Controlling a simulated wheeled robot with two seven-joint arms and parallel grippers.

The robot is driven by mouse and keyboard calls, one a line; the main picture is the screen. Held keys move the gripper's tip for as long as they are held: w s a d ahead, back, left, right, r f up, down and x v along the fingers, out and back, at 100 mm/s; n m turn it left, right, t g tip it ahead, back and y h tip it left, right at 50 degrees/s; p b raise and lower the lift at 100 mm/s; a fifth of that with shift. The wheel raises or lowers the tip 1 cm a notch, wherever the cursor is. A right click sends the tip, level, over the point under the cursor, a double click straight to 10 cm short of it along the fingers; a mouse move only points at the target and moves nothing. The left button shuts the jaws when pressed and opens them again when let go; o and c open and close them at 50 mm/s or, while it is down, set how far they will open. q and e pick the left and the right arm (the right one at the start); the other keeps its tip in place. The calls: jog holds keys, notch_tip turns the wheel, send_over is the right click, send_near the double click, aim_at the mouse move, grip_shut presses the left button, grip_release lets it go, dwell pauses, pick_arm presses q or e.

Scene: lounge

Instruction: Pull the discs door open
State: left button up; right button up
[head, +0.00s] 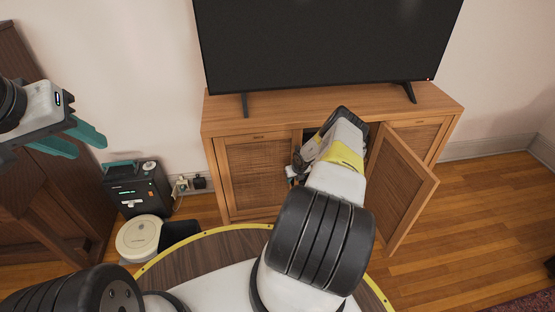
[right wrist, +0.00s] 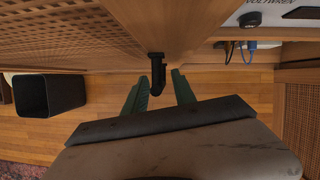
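The wooden cabinet (head: 330,112) under the television has woven-panel doors. Its middle door (head: 405,190) stands swung out to the right, with the compartment behind it partly uncovered; I cannot read any label on it. In the right wrist view the door's woven face (right wrist: 65,32) fills the upper left, and a black handle (right wrist: 157,72) is at its edge. My right gripper (right wrist: 160,85) has its green fingers apart, one on each side of the handle, with no clear contact. In the head view my right arm hides its fingers. My left gripper (head: 84,142) is open and empty, far left of the cabinet.
The left door (head: 257,175) is closed. A device (right wrist: 275,14) with a black knob and blue-plugged cable shows in the wrist view. A black box (head: 138,188) and round robot vacuum (head: 138,238) stand left. A dark bin (right wrist: 48,95) stands on the floor. Floor right of the door is clear.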

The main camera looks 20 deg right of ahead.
jog(key=shift+c, duration=0.2)
grip_shut()
dwell(1.2)
